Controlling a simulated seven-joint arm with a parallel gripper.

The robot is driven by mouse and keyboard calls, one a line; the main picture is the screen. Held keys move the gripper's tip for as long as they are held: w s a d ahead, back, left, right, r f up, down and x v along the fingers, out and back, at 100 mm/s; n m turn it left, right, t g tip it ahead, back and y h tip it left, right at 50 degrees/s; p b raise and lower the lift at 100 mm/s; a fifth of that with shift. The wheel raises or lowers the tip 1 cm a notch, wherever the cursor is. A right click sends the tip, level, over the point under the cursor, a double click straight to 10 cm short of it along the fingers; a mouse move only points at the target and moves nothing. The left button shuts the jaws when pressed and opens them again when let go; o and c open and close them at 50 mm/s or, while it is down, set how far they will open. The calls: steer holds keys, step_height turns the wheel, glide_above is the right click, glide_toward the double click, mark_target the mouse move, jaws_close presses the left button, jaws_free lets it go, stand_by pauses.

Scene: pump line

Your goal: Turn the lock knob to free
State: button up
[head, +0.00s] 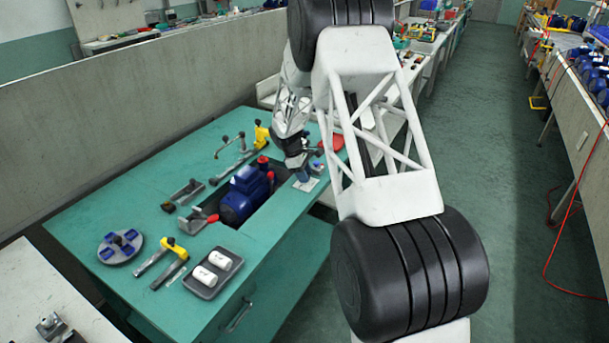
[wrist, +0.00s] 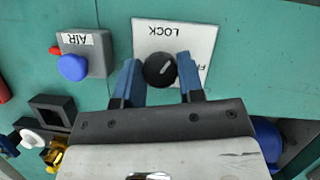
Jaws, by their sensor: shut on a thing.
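The lock knob (wrist: 159,70) is a round black knob with a pale pointer mark in the wrist view. It sits on a white plate (wrist: 150,32) printed LOCK, upside down, with a second word at the right mostly hidden by a finger. The pointer slants to the upper right, between the two words. My gripper (wrist: 158,76) has its blue fingers on either side of the knob and is shut on it. In the head view my gripper (head: 303,172) is down at the plate (head: 311,184) near the bench's right edge, and the knob is hidden there.
A grey AIR box (wrist: 97,45) with a blue button (wrist: 73,68) stands left of the plate in the wrist view. In the head view a blue pump (head: 243,195) sits in the green bench (head: 150,190), with clamps, a round fixture (head: 121,246) and a tray (head: 213,283) around it.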

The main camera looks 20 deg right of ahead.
steer(key=m+y, duration=0.1)
steer(key=m, duration=0.2)
steer(key=m+g, duration=0.1)
steer(key=m, duration=0.1)
steer(key=shift+m+g+y, duration=0.3)
steer(key=shift+m+y, duration=0.1)
steer(key=m+y, duration=0.1)
steer(key=m, duration=0.2)
steer(key=m+y, duration=0.1)
steer(key=m, duration=0.2)
steer(key=shift+d+g, duration=0.1)
steer(key=shift+g, duration=0.2)
steer(key=shift+f, duration=0.1)
steer(key=o, duration=0.9)
steer(key=shift+w, duration=0.1)
steer(key=shift+v, duration=3.95)
steer(key=shift+d, duration=0.1)
